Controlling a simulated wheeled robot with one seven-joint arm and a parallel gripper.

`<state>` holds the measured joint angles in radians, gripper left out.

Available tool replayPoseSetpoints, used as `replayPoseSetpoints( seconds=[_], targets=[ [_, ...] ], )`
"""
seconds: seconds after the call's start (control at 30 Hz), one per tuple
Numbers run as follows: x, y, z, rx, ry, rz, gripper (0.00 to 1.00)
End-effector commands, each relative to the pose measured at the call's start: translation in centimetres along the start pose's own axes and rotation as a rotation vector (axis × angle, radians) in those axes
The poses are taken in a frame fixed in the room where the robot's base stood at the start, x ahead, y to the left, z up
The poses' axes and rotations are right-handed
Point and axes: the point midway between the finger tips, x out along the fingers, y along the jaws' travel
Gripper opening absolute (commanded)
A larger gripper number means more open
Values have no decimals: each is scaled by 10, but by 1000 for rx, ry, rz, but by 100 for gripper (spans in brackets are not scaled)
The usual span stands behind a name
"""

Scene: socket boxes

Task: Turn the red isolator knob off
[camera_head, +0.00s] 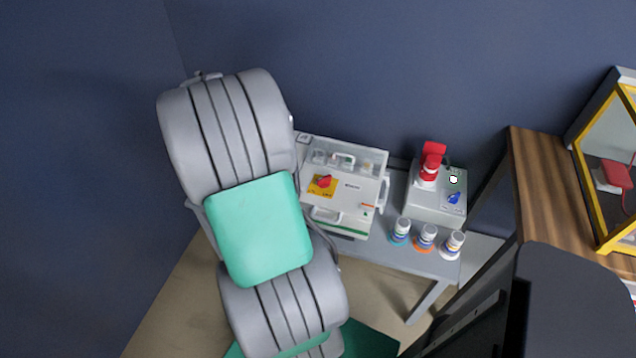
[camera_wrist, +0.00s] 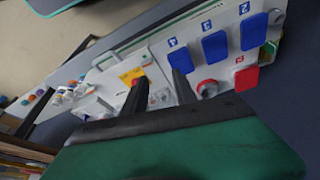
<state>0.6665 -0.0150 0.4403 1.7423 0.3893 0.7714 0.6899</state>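The red isolator knob (camera_head: 324,181) sits on a yellow plate on the front of a white socket box (camera_head: 352,188) in the head view. In the wrist view the yellow plate (camera_wrist: 132,75) shows beyond my fingers, and the red knob (camera_wrist: 139,82) is partly hidden by the left finger. My gripper (camera_wrist: 160,76) has its two black fingers apart with nothing visibly held between them. The knob lies near the left fingertip in the picture; I cannot tell whether they touch. In the head view my arm stands left of the box and the gripper's fingers are hidden.
Blue socket covers (camera_wrist: 214,46) and a red cover (camera_wrist: 245,78) line a panel close to the fingers. On the grey table (camera_head: 388,250), a grey box (camera_head: 425,206) carries a red plug (camera_head: 432,158). Several white-capped pots stand in front. A wooden surface (camera_head: 548,165) is at right.

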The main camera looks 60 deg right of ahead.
Motion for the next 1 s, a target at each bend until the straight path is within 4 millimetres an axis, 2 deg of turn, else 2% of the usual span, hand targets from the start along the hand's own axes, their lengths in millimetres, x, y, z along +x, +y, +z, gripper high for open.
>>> replayPoseSetpoints(
  seconds=[0.03,0.1,0.2,0.37,0.5,0.67,0.8,1.0],
  targets=[
    [46,24,-29,168,11,65,34],
    [79,50,-60,347,37,122,34],
    [104,75,-81,486,61,167,34],
    [124,83,-86,518,67,177,34],
    [151,88,-86,516,66,177,34],
    [175,92,-86,515,66,175,34],
    [182,93,-87,513,68,172,34],
    [182,92,-87,512,68,171,33]
  ],
)
